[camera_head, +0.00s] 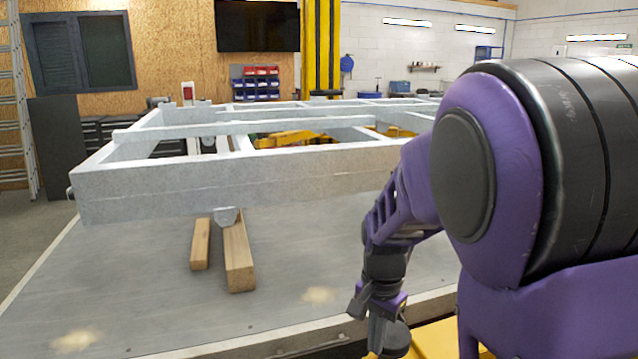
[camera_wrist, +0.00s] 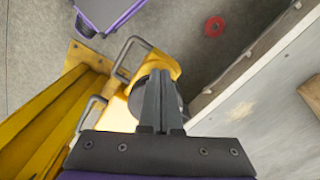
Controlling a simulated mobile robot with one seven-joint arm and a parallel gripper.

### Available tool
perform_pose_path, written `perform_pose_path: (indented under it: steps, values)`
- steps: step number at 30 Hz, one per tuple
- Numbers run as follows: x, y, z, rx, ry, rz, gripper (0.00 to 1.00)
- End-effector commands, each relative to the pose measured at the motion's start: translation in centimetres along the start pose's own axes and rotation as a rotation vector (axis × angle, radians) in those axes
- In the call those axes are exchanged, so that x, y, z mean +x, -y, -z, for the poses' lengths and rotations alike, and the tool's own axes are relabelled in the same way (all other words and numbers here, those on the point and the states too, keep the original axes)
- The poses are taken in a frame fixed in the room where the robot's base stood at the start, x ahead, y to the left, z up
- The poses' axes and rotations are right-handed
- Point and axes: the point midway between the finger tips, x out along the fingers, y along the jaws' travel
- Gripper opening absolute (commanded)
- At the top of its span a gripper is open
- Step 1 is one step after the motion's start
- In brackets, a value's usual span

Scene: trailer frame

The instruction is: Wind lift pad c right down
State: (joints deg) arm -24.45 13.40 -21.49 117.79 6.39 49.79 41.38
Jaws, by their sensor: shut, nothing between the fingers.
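My gripper (camera_wrist: 158,74) is shut and empty, its two dark fingers together. In the wrist view the fingers lie across a dark round pad (camera_wrist: 178,98) on a yellow lift arm (camera_wrist: 162,62), hiding its middle. I cannot tell whether they touch it. No letter shows, so I cannot confirm that it is pad c. In the head view my gripper (camera_head: 377,333) hangs low at the front edge of the grey platform (camera_head: 130,285), beside a dark round shape that may be this pad. The pad's height and thread are not clear.
A grey trailer frame (camera_head: 190,180) stands above the platform. Two wooden blocks (camera_head: 238,258) lie under its near beam. Yellow beams (camera_wrist: 50,130) and handle-like bars (camera_wrist: 92,112) flank the pad at left. A red ring (camera_wrist: 214,27) marks the floor. Open floor shows at far left.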

Motion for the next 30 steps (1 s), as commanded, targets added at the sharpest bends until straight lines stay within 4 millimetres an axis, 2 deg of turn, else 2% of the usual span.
perform_pose_path:
  steps: [18, 30]
  values:
    - [0.0, 1.7, 0.4, 0.0, 0.0, -0.001, 0.0]
    - [0.0, 2.0, 0.6, 0.001, -0.003, 0.001, 0.0]
